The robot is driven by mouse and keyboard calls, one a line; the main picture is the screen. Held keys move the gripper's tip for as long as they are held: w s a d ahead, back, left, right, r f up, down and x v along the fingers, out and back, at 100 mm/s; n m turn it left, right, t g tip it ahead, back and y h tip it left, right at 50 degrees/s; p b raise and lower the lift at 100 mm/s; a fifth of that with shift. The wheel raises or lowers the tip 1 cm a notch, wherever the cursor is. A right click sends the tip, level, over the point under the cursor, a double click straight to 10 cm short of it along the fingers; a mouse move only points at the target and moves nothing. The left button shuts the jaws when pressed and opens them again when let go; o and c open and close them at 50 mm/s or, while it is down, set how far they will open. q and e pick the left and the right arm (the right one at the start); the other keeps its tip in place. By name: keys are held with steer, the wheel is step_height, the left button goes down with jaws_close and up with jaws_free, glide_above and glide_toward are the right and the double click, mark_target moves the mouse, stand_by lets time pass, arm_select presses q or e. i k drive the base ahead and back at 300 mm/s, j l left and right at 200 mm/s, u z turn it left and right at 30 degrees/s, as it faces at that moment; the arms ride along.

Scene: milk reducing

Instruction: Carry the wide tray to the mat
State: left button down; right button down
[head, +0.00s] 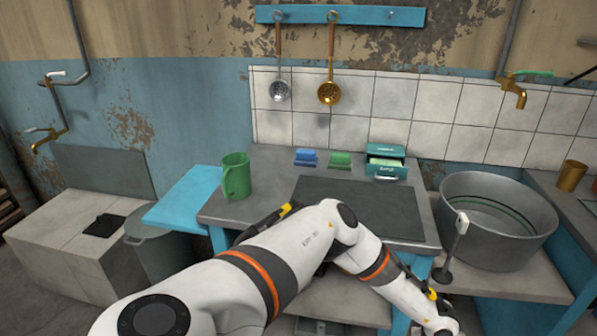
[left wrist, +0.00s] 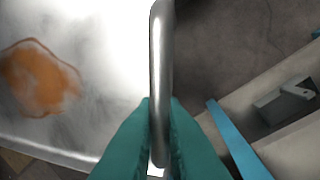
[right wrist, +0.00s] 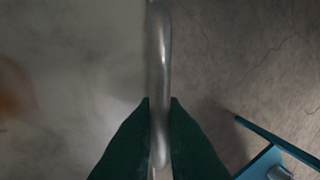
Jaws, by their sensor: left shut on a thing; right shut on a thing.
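The wide tray shows only in part, as a pale metal surface with an orange-brown stain in the left wrist view (left wrist: 110,115) and a dimmer grey one in the right wrist view (right wrist: 80,100). My left gripper (left wrist: 159,108) is shut on a rounded metal bar handle (left wrist: 160,50) at the tray's edge. My right gripper (right wrist: 160,108) is shut on a similar handle (right wrist: 159,50). The head view shows neither the tray nor my fingers; my white arms cover the front. A dark grey mat (head: 360,208) lies flat on the worktop, clear of objects.
A large metal basin (head: 497,222) stands right. A lidded bin (head: 158,250) stands left of the worktop.

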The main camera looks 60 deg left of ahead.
mark_target(353, 208)
steer(key=u, duration=1.3)
